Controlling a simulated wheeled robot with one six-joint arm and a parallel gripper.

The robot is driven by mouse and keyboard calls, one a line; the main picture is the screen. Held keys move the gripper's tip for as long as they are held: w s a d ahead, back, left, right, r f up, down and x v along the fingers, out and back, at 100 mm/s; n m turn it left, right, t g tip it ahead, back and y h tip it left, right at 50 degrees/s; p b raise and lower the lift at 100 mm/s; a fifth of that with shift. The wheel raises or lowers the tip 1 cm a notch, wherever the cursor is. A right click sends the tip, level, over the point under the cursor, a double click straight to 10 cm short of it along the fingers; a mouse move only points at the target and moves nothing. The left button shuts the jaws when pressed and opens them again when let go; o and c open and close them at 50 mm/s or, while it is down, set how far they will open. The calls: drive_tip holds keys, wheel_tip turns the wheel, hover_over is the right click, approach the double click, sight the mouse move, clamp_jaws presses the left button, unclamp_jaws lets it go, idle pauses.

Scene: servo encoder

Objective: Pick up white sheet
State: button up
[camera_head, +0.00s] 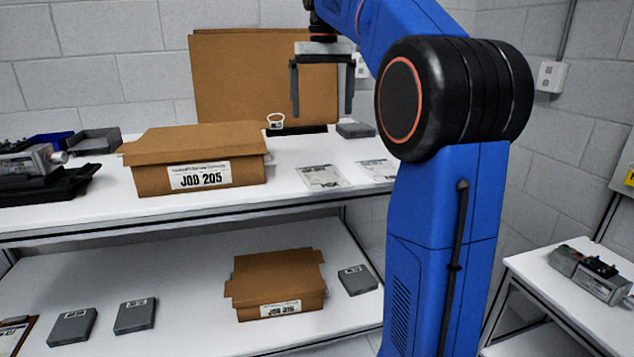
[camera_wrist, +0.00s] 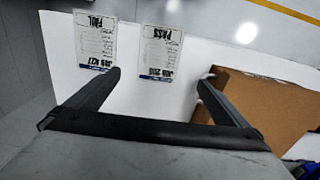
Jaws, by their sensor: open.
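Two white printed sheets lie flat and apart on the upper shelf. In the wrist view, one sheet (camera_wrist: 160,52) reads PASS and JOB 205, and the other sheet (camera_wrist: 97,42) reads FAIL with a job number. In the head view the PASS sheet (camera_head: 322,178) is nearer the box and the FAIL sheet (camera_head: 377,170) is to its right, close to my arm. My gripper (camera_head: 322,105) hangs above and behind the sheets, open and empty, fingers pointing down. In the wrist view my open gripper (camera_wrist: 160,78) has the PASS sheet beyond and between its fingertips, not touching.
A cardboard box (camera_head: 200,178) labelled JOB 205 stands left of the sheets; it shows beside the right finger in the wrist view (camera_wrist: 265,110). A tall cardboard panel (camera_head: 240,75) stands behind. A grey case (camera_head: 356,130) lies at the back. White shelf surface surrounds the sheets.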

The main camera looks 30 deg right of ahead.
hover_over(323, 176)
drive_tip(key=f, duration=1)
drive_tip(key=shift+w+f, duration=0.2)
drive_tip(key=shift+f, duration=0.2)
drive_tip(key=shift+s+f, duration=0.1)
drive_tip(key=shift+f, duration=3.05)
drive_tip(key=c, duration=0.7)
